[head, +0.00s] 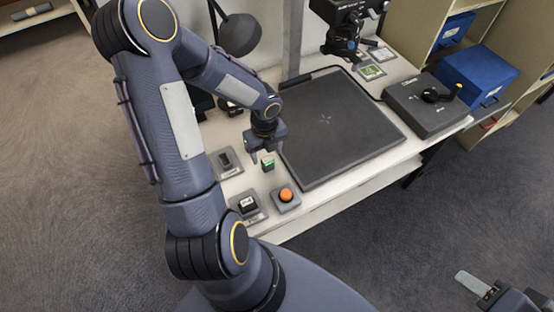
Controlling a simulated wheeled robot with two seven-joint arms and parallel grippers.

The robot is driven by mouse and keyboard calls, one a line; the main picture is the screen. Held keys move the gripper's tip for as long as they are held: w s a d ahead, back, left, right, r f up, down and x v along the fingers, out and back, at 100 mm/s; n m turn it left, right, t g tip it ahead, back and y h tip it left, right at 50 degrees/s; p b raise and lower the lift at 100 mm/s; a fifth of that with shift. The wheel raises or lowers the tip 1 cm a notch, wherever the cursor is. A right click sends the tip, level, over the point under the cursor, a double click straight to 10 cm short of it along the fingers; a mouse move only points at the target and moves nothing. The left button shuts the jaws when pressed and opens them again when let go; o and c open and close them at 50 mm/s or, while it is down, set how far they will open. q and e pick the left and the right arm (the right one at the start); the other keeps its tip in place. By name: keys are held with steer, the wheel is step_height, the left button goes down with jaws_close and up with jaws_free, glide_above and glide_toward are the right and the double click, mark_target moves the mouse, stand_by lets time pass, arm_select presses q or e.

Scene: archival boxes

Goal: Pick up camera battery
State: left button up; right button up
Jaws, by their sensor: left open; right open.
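A small dark block with a green face (268,164), which looks like the camera battery, stands on the white table near its left front part. My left gripper (267,155) points down right over it, with its fingers apart. From this angle I cannot tell whether the fingers reach down beside the block or stay above it. My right gripper (476,284) is at the lower right over the floor, away from the table, and only partly in view.
A grey pad with an orange button (286,195) and two small grey trays (249,207), (225,162) are close to the block. A large dark board (340,130) lies to the right. A black box (425,106) and blue boxes (478,75) are further right.

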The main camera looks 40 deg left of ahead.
mark_target(267, 159)
arm_select(q)
step_height(267, 159, down, 6)
steer(key=shift+w+f+b, duration=0.15)
steer(key=shift+f+b, duration=0.05)
steer(key=shift+b, duration=0.65)
steer(key=c, duration=1.1)
steer(key=shift+r, duration=0.15)
